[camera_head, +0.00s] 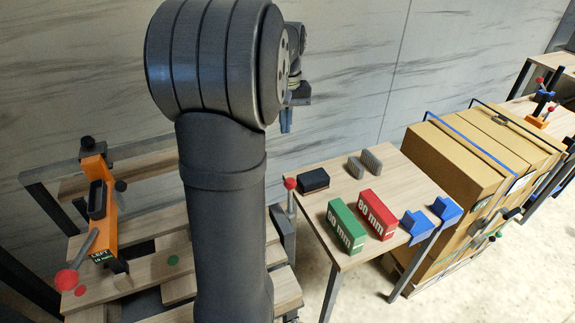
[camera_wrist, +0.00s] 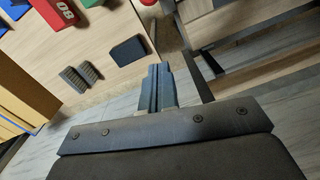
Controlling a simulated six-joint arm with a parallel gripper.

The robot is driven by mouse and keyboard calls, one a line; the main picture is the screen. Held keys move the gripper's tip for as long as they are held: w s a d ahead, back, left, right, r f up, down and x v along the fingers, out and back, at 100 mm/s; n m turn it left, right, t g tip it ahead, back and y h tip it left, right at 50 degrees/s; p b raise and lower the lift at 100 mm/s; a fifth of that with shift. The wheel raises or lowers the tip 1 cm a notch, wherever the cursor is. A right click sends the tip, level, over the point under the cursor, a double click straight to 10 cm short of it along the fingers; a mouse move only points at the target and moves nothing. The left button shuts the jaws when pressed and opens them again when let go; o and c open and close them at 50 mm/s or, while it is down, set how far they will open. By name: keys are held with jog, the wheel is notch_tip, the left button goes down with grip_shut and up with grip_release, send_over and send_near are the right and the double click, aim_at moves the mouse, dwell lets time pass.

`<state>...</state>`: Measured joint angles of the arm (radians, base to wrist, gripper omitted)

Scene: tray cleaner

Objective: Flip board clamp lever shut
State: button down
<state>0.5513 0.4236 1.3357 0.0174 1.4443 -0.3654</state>
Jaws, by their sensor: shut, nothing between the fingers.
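An orange clamp (camera_head: 103,205) marked LEFT stands on the wooden boards at the left in the head view. Its grey lever ends in a red ball (camera_head: 67,280) that sticks out toward the front left. A second red knob (camera_head: 290,184) stands upright on a post right of my arm; the part below it is partly hidden by my arm. A red knob (camera_wrist: 148,2) also shows at the top edge of the wrist view. My gripper (camera_head: 287,122) is shut and empty, raised near the wall, apart from both levers. Its closed fingers (camera_wrist: 158,84) show in the wrist view.
A small table (camera_head: 325,225) right of my arm holds a green block (camera_head: 346,227), a red block (camera_head: 376,213), a black block (camera_head: 313,180), grey ribbed pieces (camera_head: 365,164) and blue holders (camera_head: 417,226). Cardboard boxes (camera_head: 450,165) stand farther right. My arm hides the middle of the boards.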

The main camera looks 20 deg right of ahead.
jog(key=shift+f, duration=0.1)
jog(key=s+a+f, duration=0.1)
jog(key=s+f, duration=0.3)
jog(key=f, duration=0.6)
jog(key=shift+s+f, duration=0.2)
jog(key=shift+f, duration=0.05)
jog(key=shift+a, duration=0.1)
